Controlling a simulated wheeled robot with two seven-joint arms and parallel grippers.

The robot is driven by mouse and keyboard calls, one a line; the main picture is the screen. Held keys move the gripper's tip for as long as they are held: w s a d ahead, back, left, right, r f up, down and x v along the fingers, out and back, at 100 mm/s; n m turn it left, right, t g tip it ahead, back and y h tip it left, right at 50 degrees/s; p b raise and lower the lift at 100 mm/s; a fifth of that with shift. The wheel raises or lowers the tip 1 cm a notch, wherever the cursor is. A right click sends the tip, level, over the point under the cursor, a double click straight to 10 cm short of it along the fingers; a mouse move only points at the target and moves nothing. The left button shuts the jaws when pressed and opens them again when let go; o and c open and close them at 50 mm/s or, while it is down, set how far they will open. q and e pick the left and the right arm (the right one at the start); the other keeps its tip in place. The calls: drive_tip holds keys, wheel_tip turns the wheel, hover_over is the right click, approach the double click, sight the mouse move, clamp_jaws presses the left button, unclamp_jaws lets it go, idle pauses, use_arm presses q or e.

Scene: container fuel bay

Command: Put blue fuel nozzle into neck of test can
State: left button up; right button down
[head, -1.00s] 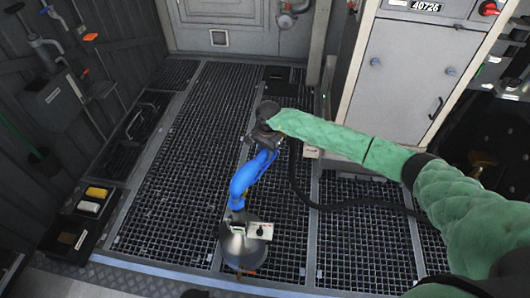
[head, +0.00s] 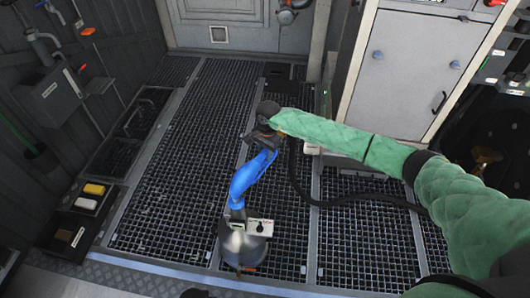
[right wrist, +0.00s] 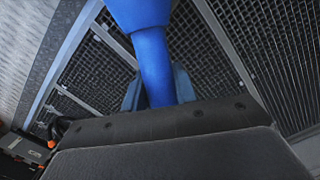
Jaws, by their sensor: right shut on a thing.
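The blue fuel nozzle (head: 246,178) hangs tilted in the middle of the head view, its lower end at the top of the test can. My right gripper (head: 265,138) is shut on the nozzle's upper part. In the right wrist view the blue nozzle (right wrist: 155,62) runs down between the grey-blue fingers. The grey metal test can (head: 240,254) stands on the floor grating, with a small pale plate near its top. The nozzle covers the can's neck, so I cannot tell whether its tip is inside or just above. My left gripper is not in view.
A black hose (head: 340,203) curves over the grating right of my gripper. A pale cabinet (head: 400,65) stands at the upper right. A black tray (head: 78,222) with yellow and white items lies at the left. The grating (head: 180,160) left of the can is clear.

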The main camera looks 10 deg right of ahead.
drive_tip(key=shift+r, duration=0.1)
drive_tip(key=c, duration=1)
unclamp_jaws()
drive_tip(key=shift+w+d+r+b, duration=0.15)
drive_tip(key=shift+r+b, duration=0.3)
drive_tip(key=shift+r, duration=1.5)
drive_tip(key=shift+w+d+r+b, duration=0.15)
drive_tip(key=shift+r+b, duration=0.3)
drive_tip(key=shift+r, duration=1.5)
